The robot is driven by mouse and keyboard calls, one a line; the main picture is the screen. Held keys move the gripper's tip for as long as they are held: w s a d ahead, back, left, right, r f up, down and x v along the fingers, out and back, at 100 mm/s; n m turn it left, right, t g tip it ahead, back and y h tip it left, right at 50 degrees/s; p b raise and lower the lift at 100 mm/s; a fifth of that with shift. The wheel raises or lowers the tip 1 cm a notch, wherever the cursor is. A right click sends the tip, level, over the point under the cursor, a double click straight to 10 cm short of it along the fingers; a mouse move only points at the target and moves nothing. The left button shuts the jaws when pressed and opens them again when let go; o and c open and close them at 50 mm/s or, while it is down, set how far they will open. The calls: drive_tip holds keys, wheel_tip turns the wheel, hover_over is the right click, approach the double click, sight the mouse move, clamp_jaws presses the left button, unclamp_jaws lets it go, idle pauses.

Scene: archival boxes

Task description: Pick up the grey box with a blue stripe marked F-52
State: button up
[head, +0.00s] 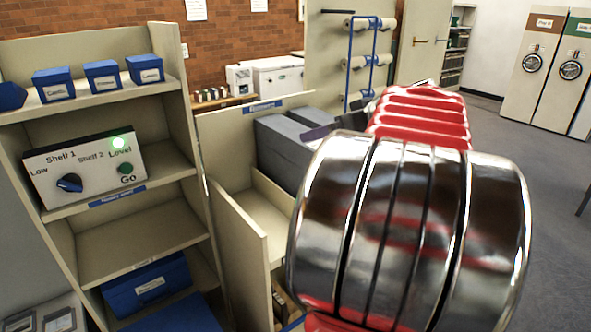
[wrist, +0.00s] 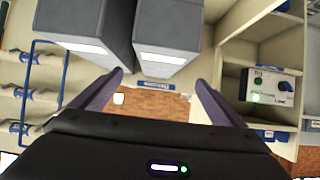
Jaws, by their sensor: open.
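Two dark grey boxes stand side by side on a shelf in the wrist view, a left one (wrist: 70,18) and a right one (wrist: 168,25). Each has a white label strip; no marking can be read and no blue stripe shows, so I cannot tell which is F-52. In the head view, grey boxes (head: 283,150) sit in the middle bay, partly hidden by my arm. My gripper (wrist: 160,77) is open and empty, its two dark fingers apart and pointing towards the boxes. In the head view only a bit of it shows behind my red arm.
A control panel (head: 85,168) with a dial, a "Go" button and a lit green lamp sits on the left shelf unit. Small blue boxes (head: 102,76) stand above it, and a larger blue box (head: 148,285) below. A blue rack of rolls (head: 362,60) stands behind. Open floor lies right.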

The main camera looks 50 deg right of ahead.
drive_tip(key=x, duration=0.8)
drive_tip(key=shift+w, duration=0.15)
drive_tip(key=shift+f, duration=0.1)
drive_tip(key=x, duration=0.5)
drive_tip(key=shift+f, duration=0.1)
drive_tip(key=shift+c, duration=0.2)
drive_tip(key=c, duration=2.1)
